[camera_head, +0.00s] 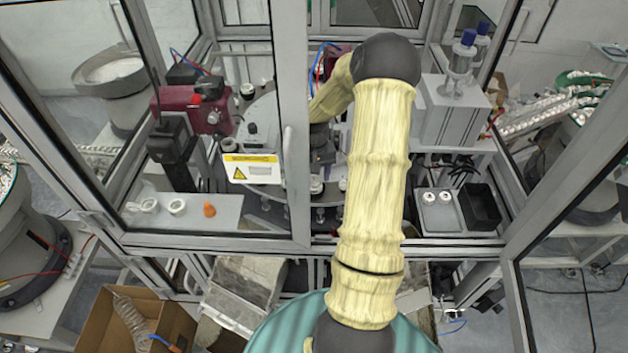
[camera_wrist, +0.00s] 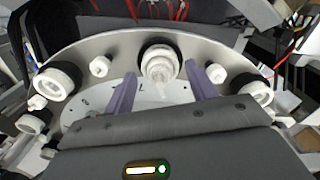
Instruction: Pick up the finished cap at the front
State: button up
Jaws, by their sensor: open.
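In the wrist view a white and translucent cap (camera_wrist: 159,66) sits upright in a dark-ringed nest on the rim of the round metal dial (camera_wrist: 215,52). My gripper (camera_wrist: 160,76) is open, its two purple fingers apart on either side of this cap, with nothing held. I cannot tell whether the fingers touch it. In the head view my gripper (camera_head: 321,152) is low over the dial, partly hidden by my arm. A white cap (camera_head: 316,185) shows just in front of it.
Other white caps (camera_wrist: 58,80) (camera_wrist: 248,88) sit around the dial rim. A grey tray (camera_head: 440,222) with two white pieces and a black bin (camera_head: 481,207) stand at the right. Metal frame posts (camera_head: 291,120) and a glazed door stand left of my arm.

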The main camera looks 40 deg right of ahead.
dwell(0.3)
jog(key=c, duration=0.8)
jog(key=shift+w+d+r+b, duration=0.1)
jog(key=shift+r+b, duration=0.3)
jog(key=shift+r, duration=0.1)
notch_tip(320, 180, up, 9)
jog(key=b, duration=0.3)
jog(key=shift+b, duration=0.35)
